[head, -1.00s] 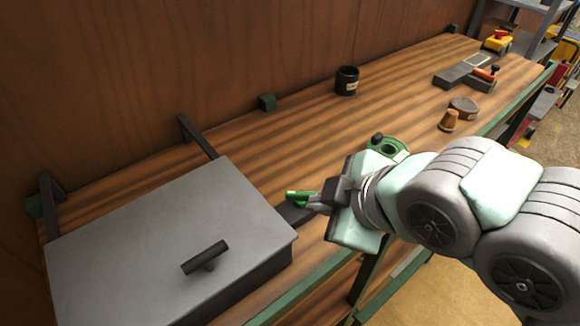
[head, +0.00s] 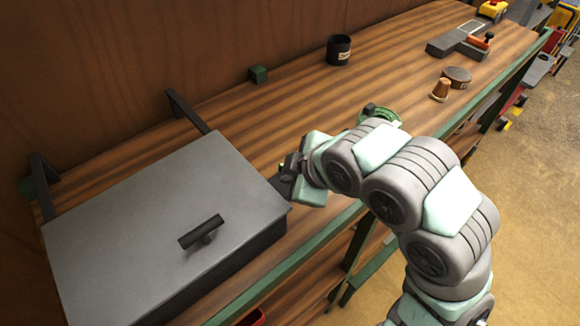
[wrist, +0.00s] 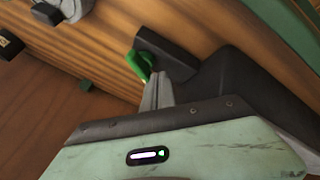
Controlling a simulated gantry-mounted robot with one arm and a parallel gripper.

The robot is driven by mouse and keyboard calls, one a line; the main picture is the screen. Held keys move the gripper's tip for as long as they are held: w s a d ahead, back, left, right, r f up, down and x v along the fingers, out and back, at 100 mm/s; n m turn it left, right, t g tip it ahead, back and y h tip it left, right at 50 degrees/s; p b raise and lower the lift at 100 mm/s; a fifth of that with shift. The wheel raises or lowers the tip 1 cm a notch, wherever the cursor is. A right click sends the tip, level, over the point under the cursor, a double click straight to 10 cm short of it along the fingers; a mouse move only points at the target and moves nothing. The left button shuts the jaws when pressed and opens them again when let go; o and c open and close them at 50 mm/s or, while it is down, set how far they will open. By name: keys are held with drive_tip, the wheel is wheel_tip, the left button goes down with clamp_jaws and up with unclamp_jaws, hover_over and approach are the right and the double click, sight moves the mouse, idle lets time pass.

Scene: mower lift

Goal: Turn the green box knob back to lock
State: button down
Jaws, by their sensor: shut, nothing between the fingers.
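The green knob (wrist: 139,66) is a small curved handle against a dark block (wrist: 168,54) in the wrist view. In the head view only a speck of green (head: 282,165) shows beside my gripper (head: 286,178), just right of the grey lidded box (head: 150,210). My gripper (wrist: 157,88) is shut and empty, its fingertips right beside the knob's lower end. I cannot tell whether they touch it. My wrist hides most of the knob in the head view, and its exact angle is unclear.
The box's lid is down, with a black handle (head: 202,232) on it. A black cup (head: 339,49), a small brown cork-like piece (head: 441,90) and a round tin (head: 457,77) stand farther along the wooden bench. A green rail (head: 290,268) edges the front.

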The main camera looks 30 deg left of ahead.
drive_tip(key=shift+w+a, duration=0.15)
drive_tip(key=shift+w, duration=0.2)
drive_tip(key=shift+w+a, duration=0.2)
drive_tip(key=shift+w+f, duration=0.1)
drive_tip(key=shift+f, duration=0.05)
drive_tip(key=shift+d, duration=0.1)
drive_tip(key=shift+w+d, duration=0.1)
drive_tip(key=shift+d, duration=0.05)
